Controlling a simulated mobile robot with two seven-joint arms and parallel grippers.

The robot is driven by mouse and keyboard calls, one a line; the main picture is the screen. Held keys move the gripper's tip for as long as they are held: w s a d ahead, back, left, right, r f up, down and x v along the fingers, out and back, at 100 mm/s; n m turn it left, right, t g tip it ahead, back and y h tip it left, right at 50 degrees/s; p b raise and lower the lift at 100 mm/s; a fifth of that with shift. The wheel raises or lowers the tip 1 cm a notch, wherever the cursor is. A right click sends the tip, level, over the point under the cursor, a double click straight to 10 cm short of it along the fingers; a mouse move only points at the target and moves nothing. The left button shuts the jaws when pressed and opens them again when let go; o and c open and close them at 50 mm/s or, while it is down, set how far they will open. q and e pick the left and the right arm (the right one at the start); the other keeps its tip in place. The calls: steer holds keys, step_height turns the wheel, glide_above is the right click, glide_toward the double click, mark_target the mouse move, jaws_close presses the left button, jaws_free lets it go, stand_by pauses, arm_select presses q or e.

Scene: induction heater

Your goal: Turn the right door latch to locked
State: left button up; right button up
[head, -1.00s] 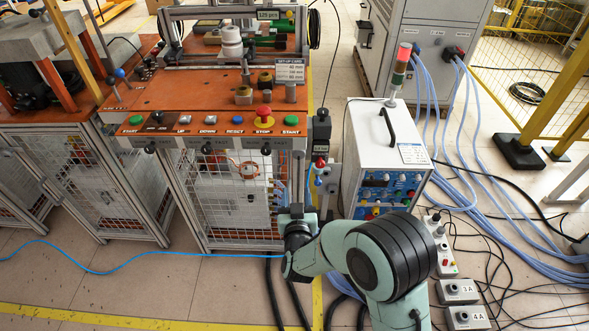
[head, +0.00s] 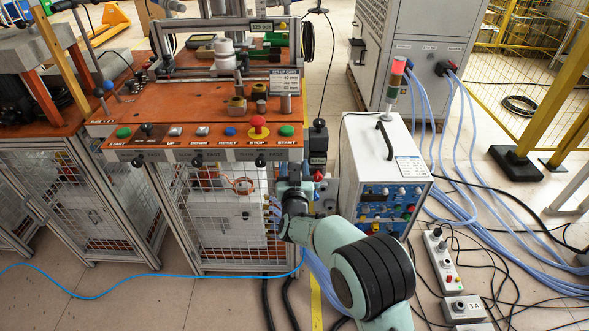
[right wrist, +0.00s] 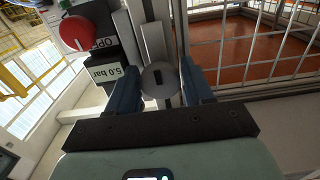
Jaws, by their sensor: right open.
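In the right wrist view a round grey disc with a dark slot (right wrist: 158,78), which looks like the door latch, lies between my fingertips. It sits on a metal post beside a mesh panel. My right gripper (right wrist: 158,82) is open, one dark blue finger on each side of the disc; I cannot tell whether they touch it. In the head view my right gripper (head: 293,172) is at the front right corner post of the orange-topped machine, beside the mesh door (head: 225,205). It hides the disc there. My left gripper is out of view.
A red knob (right wrist: 75,33) and a "5.0 bar" label (right wrist: 117,80) are close beside my gripper. The control panel with buttons (head: 200,142) is above. A white power unit (head: 385,165) stands to the right. Cables and a power strip (head: 440,255) lie on the floor.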

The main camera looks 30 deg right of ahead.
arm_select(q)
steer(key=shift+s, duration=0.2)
arm_select(e)
steer(key=shift+w+d, duration=0.15)
steer(key=shift+w, duration=0.1)
steer(key=c, duration=0.7)
